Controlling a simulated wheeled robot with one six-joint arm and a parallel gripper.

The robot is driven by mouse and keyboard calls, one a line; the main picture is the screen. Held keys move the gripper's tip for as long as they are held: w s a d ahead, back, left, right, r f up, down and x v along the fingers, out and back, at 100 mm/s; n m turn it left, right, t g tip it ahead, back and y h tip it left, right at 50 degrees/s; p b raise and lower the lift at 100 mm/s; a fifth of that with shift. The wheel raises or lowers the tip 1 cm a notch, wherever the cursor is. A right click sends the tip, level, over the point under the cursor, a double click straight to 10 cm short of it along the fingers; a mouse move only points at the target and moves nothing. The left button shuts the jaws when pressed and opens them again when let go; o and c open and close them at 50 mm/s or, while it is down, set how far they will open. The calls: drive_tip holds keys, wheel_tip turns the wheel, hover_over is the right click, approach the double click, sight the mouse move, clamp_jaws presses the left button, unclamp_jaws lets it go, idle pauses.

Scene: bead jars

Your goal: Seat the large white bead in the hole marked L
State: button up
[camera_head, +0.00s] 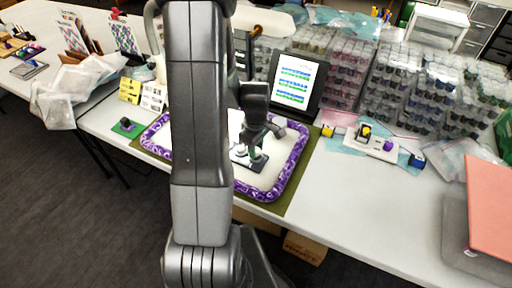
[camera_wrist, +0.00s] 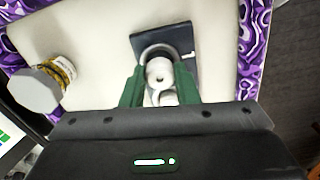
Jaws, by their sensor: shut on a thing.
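The large white bead (camera_wrist: 158,74), with a small dark hole in its face, sits between the green fingertips of my gripper (camera_wrist: 160,84) in the wrist view. My gripper is shut on it. I cannot tell whether the bead touches the plate or is seated in a hole. No letter L can be read. In the head view my gripper (camera_head: 257,152) is low over the dark plate (camera_head: 262,164), with small white pieces around it.
The plate lies on a pale tray with a purple patterned rim (camera_head: 298,150). A jar with a grey faceted lid (camera_wrist: 36,91) stands at the left in the wrist view. A screen (camera_head: 297,82) and several stacks of bead jars stand behind.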

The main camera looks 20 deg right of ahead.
drive_tip(key=shift+f+b, duration=0.7)
drive_tip(key=shift+f, duration=0.05)
idle(0.3)
idle(0.4)
drive_tip(key=o, duration=1)
wheel_tip(320, 180, up, 14)
drive_tip(key=shift+f, duration=0.1)
